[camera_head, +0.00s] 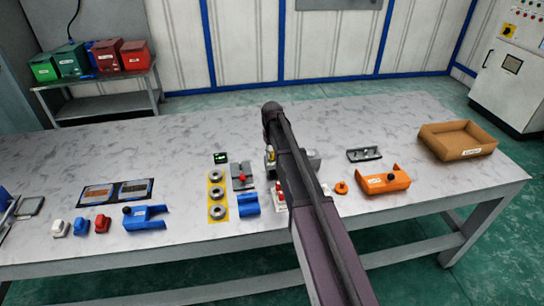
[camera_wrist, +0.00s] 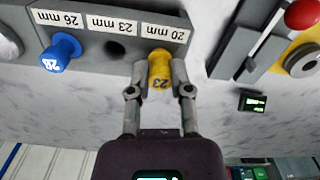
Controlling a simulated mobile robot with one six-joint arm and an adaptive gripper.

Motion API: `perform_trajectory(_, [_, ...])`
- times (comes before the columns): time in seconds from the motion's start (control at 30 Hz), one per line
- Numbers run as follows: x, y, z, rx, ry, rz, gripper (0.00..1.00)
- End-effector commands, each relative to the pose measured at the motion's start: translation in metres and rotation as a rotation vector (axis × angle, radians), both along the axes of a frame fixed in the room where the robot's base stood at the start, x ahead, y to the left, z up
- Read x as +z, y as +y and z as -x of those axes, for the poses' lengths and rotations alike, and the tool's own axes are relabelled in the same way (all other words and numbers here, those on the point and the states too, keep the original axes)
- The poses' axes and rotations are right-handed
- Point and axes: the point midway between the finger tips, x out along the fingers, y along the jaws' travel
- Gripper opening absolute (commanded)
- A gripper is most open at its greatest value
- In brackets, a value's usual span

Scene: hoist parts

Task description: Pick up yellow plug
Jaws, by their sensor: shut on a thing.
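The yellow plug (camera_wrist: 160,66), marked 23, is between the fingertips of my gripper (camera_wrist: 158,82) in the wrist view. The fingers are shut on it from both sides. It sits right at the edge of a grey block (camera_wrist: 98,48) with labels 26 mm, 23 mm and 20 mm; I cannot tell whether it is still in a hole. A dark empty hole shows under the 23 mm label. A blue plug (camera_wrist: 61,52), marked 26, stands at the 26 mm label. In the head view my arm covers much of the block (camera_head: 313,160), and a bit of yellow (camera_head: 271,155) shows beside it.
A lever unit with a red knob (camera_wrist: 302,14) and a small green display (camera_wrist: 252,103) are near the block. Orange bracket (camera_head: 386,180), blue parts (camera_head: 248,203) and a cardboard tray (camera_head: 458,140) are on the table. The back of the tabletop is clear.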

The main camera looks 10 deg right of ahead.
Motion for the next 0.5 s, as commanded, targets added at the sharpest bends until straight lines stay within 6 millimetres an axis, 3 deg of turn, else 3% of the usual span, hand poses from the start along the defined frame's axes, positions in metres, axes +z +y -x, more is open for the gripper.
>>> perform_trajectory(0.5, [0.022, 0.0, 0.0, 0.0, 0.0, 0.0, 0.03])
